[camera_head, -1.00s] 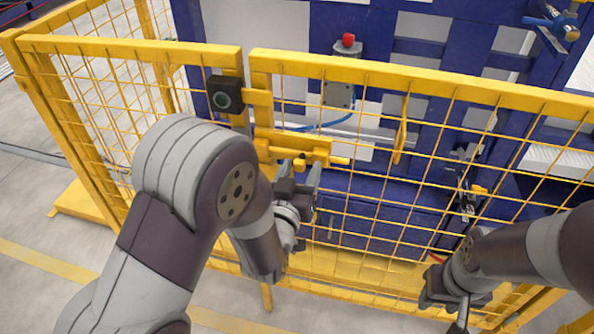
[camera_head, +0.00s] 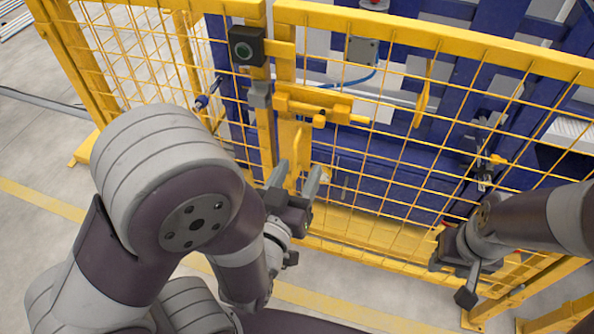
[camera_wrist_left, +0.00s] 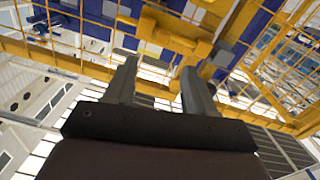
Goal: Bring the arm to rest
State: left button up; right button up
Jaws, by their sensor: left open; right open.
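My left gripper (camera_head: 294,178) is open and empty in front of the yellow mesh fence, below the yellow latch (camera_head: 318,109) and apart from it. In the left wrist view its two fingers (camera_wrist_left: 159,70) stand apart with nothing between them, and the fence fills the space beyond. My left arm (camera_head: 165,180) is bent, with its elbow large at the left. My right gripper (camera_head: 452,280) is open at the lower right, close in front of the fence mesh. Whether it touches the mesh cannot be told.
The yellow fence (camera_head: 420,40) runs across the view close ahead of both grippers. Blue machinery (camera_head: 370,190) stands behind the mesh. Grey floor (camera_head: 40,235) is clear at the left.

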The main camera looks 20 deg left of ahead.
dwell(0.4)
pick_arm(q)
notch_tip(320, 180, down, 5)
jog(key=w+a+g+p, duration=0.15)
jog(key=g+p, duration=0.25)
jog(key=g, duration=0.6)
jog(key=s+a+m+g+y, duration=0.1)
jog(key=s+a+g, duration=0.4)
jog(key=s+g, duration=0.1)
jog(key=shift+s+r+g+p, duration=0.15)
jog(key=shift+r+g+p, duration=0.15)
jog(key=shift+r+p, duration=0.15)
jog(key=c, duration=0.4)
